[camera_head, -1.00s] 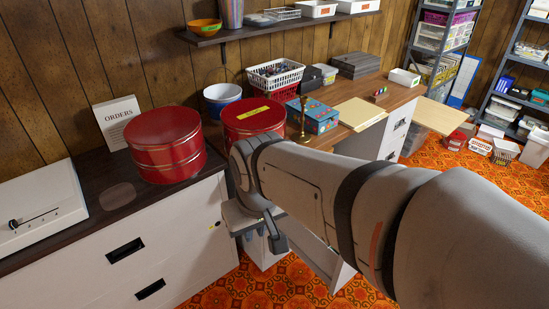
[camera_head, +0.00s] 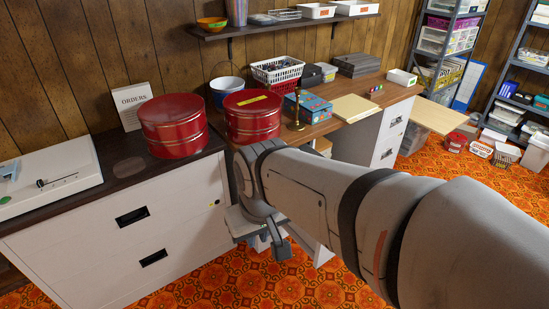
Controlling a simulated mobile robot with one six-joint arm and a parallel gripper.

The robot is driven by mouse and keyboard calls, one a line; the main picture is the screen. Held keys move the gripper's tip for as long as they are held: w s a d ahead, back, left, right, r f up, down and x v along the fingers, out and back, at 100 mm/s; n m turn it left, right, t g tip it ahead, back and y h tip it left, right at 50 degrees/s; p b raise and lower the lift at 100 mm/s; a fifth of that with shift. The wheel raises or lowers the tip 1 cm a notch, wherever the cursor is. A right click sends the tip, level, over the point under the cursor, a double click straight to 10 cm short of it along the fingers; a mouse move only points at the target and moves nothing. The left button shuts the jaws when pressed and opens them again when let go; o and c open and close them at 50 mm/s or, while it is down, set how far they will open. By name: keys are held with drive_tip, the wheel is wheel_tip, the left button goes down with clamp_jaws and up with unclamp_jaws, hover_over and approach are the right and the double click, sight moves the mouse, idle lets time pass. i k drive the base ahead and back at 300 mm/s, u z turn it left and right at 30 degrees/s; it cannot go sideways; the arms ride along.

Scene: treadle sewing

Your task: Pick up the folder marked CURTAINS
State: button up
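No folder with a readable CURTAINS mark shows. A flat cream stack (camera_head: 354,108), which could be folders or paper, lies on the wooden desk (camera_head: 398,93); I cannot read any writing on it. My gripper (camera_head: 276,246) hangs at the end of my arm, low in front of the desk and right of the white drawer cabinet (camera_head: 85,240). It is well below and left of the cream stack and apart from it. Its fingers are small and partly hidden by my arm, so I cannot tell whether they are open.
Two red tins, one left (camera_head: 174,126) and one with a yellow label (camera_head: 253,117), stand along the back. A brass candlestick (camera_head: 297,112) and a blue box (camera_head: 314,108) stand left of the cream stack. An ORDERS sign (camera_head: 132,105) leans behind. Orange patterned floor (camera_head: 440,160) is open at right.

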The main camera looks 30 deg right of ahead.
sight(351, 108)
drive_tip(key=k, duration=1.9)
drive_tip(key=z, duration=0.6)
drive_tip(key=i, duration=1.5)
drive_tip(key=z, duration=0.1)
